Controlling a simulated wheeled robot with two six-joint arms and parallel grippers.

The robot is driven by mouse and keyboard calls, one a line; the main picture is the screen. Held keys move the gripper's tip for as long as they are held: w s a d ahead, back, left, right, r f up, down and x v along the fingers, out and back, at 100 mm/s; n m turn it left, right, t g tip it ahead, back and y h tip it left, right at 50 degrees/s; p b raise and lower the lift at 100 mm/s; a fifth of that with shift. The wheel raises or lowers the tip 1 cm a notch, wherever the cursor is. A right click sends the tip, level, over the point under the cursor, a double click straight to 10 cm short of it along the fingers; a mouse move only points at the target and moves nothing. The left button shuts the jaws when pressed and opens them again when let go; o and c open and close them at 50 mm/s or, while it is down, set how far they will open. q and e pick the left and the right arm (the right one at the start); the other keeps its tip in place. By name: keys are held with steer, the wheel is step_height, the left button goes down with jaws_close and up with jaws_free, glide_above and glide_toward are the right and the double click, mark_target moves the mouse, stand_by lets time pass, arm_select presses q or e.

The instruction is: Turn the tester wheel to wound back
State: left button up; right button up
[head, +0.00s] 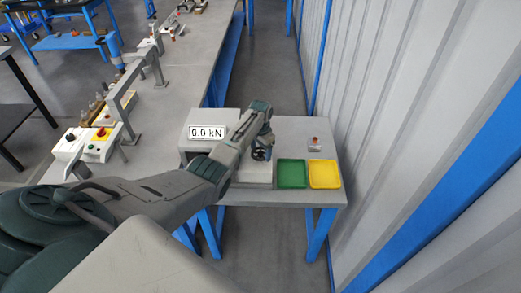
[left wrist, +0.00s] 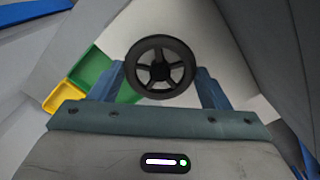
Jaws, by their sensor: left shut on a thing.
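The tester wheel (head: 261,154) is a small dark spoked handwheel on the tester at the table's middle. In the left wrist view the wheel (left wrist: 160,67) sits between the two blue-grey fingers of my left gripper (left wrist: 161,80), which is shut on it. In the head view my left gripper (head: 264,140) reaches down over the wheel and partly hides it. The tester's display (head: 207,132) reads 0.0 kN. My right gripper is not in view.
A green tray (head: 291,174) and a yellow tray (head: 324,174) lie right of the tester. A small red-topped device (head: 315,145) stands behind them. A corrugated wall (head: 400,110) rises close on the right. A long bench (head: 185,75) runs along the left.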

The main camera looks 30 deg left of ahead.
mark_target(260, 152)
arm_select(q)
steer(key=shift+w+r, duration=0.2)
steer(key=shift+r, duration=0.05)
steer(key=o, duration=1)
steer(key=shift+s+f, duration=0.1)
steer(key=shift+s, duration=0.05)
step_height(260, 152, up, 11)
steer(key=b, duration=0.3)
steer(key=shift+f, duration=0.1)
